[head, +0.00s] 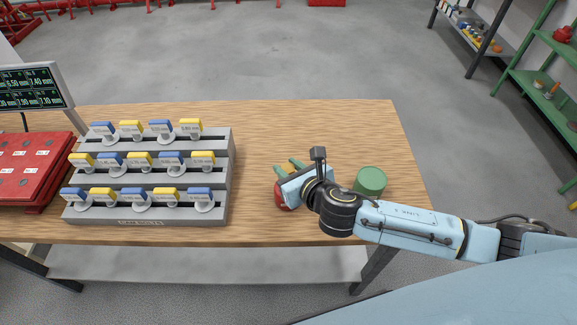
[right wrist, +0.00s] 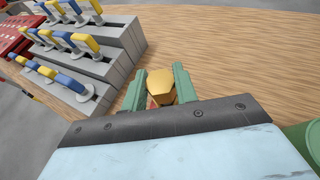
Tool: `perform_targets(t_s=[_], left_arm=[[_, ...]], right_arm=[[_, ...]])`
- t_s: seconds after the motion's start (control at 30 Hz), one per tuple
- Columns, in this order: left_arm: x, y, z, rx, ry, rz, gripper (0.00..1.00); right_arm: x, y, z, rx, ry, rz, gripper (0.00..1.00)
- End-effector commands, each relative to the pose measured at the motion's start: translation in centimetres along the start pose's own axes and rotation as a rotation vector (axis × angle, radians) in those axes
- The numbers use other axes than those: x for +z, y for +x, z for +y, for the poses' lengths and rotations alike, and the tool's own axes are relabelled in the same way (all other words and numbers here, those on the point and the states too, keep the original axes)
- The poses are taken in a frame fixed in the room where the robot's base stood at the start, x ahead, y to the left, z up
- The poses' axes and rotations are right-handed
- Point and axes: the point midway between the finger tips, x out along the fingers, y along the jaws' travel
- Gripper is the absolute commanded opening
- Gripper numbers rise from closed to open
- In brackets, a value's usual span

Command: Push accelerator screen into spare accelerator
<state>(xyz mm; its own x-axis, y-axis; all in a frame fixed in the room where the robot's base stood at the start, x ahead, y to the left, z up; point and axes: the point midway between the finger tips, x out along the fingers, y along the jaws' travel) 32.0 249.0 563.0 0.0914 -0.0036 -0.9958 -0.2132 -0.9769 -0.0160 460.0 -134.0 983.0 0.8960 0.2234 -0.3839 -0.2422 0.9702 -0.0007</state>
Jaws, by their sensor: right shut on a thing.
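My right gripper (head: 289,169) is over the wooden table, right of the grey rack. Its green fingers are shut on a brass-coloured piece (right wrist: 160,84), which stands between the fingertips in the right wrist view. A bit of red shows just beside the brass piece there. In the head view a red rounded thing (head: 283,195) sits at the near side of the gripper, partly hidden by it. I cannot tell which part is the accelerator screen or whether it touches the accelerator. My left gripper is not in view.
The grey stepped rack (head: 232,180) holds several blue and yellow tagged pieces. A green cylinder (head: 370,180) stands right of the gripper, close to my wrist. A red case (head: 30,165) and a display (head: 32,88) are at the left. The table (head: 310,125) behind the gripper is clear.

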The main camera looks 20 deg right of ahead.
Motion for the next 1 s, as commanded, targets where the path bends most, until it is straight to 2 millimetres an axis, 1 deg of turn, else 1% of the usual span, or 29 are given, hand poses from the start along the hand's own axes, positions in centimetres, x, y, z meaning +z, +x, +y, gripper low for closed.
perform_targets(t_s=[0.67,0.7,0.87,0.9,1.0], left_arm=[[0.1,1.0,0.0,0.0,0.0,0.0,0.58],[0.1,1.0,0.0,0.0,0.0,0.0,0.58],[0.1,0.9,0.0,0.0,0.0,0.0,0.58],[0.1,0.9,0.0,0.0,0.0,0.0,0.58],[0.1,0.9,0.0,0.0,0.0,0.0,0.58]], right_arm=[[-1.6,0.7,0.0,0.001,0.001,0.0,0.05],[-1.6,0.7,0.0,0.001,0.001,0.0,0.31],[-1.6,0.7,0.0,0.001,0.001,0.0,0.52],[-1.6,0.7,0.0,0.001,0.001,0.0,0.54],[-1.6,0.6,0.0,0.001,0.001,0.0,0.54]])
